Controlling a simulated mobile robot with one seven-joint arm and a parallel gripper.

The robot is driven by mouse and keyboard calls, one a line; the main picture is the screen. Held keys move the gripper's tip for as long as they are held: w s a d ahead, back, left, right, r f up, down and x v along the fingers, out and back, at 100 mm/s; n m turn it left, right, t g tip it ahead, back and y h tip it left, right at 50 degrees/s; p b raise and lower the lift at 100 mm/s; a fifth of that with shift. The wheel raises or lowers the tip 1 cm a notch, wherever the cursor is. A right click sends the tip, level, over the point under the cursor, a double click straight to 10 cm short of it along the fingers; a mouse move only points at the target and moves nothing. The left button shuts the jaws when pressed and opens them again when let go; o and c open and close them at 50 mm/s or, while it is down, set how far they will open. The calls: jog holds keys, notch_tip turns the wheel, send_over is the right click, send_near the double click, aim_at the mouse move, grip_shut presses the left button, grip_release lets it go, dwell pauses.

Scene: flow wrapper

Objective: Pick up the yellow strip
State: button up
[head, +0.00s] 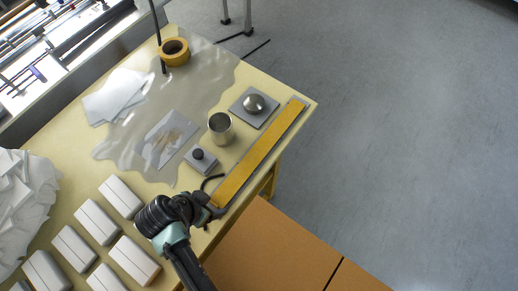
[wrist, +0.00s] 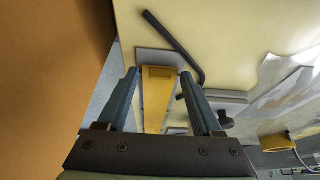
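The yellow strip (head: 262,153) is long and flat and lies on a grey backing along the right edge of the table. My gripper (head: 210,203) is at the lower-left end of the strip. In the wrist view my gripper (wrist: 160,78) is open, one finger on each side of the strip, with nothing held. I cannot tell whether the fingers touch it.
A black hex key (wrist: 178,48) lies close beside the strip end. A black-knobbed block (head: 201,159), metal cup (head: 220,127) and domed piece on a plate (head: 254,103) stand left of the strip. Several white boxes (head: 98,222) lie left of my arm. Cardboard (head: 265,250) is below the table edge.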

grip_shut()
